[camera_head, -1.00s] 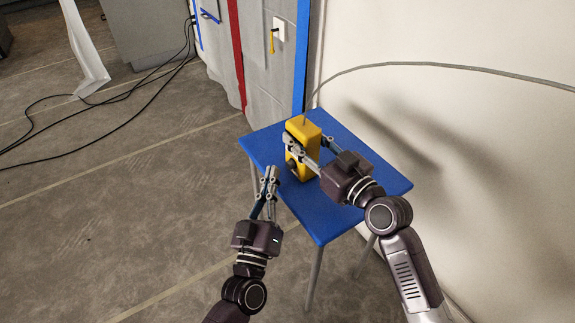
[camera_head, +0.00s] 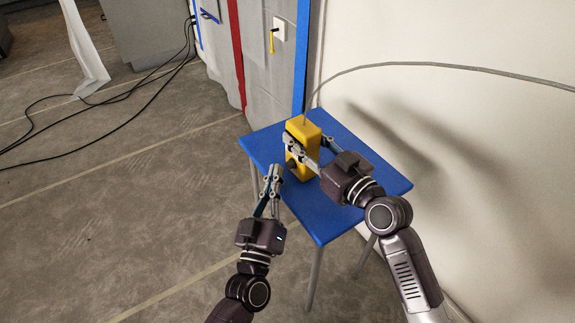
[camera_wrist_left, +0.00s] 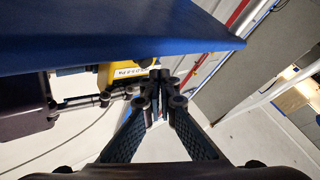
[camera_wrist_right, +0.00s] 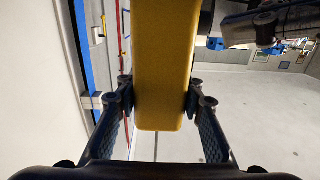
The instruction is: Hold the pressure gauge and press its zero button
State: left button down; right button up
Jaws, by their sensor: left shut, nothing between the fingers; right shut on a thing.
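The yellow pressure gauge (camera_head: 308,137) stands upright on the blue table. My right gripper (camera_head: 304,152) is shut on it, and the right wrist view shows its yellow body (camera_wrist_right: 165,65) with a finger touching each side. A dark round part (camera_head: 292,165) is on the gauge's lower front. My left gripper (camera_head: 274,172) is shut and empty, just left of the gauge and apart from it. In the left wrist view its fingertips (camera_wrist_left: 160,80) are together, with part of the gauge (camera_wrist_left: 125,72) and its white label behind them. I cannot make out the zero button.
The blue table (camera_head: 350,195) has bare room to the right of and in front of the gauge. A grey hose (camera_head: 430,66) runs from the gauge's top along the pale wall. Black cables (camera_head: 130,115) lie on the floor at left.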

pick_arm(q)
jog(key=shift+w+d, duration=0.1)
jog(key=shift+d, duration=0.05)
dwell(0.5)
jog(key=shift+w+d, duration=0.15)
jog(key=shift+d, duration=0.05)
jog(key=shift+w+d, duration=0.35)
jog(key=shift+d, duration=0.1)
dwell(0.9)
jog(key=shift+s+a, duration=0.65)
jog(key=shift+a, duration=0.15)
jog(key=shift+s+a, duration=0.8)
jog(key=shift+a, duration=0.2)
jog(key=shift+s+a, duration=0.75)
jog(key=shift+a, duration=0.2)
pick_arm(e)
jog(key=o, duration=1.3)
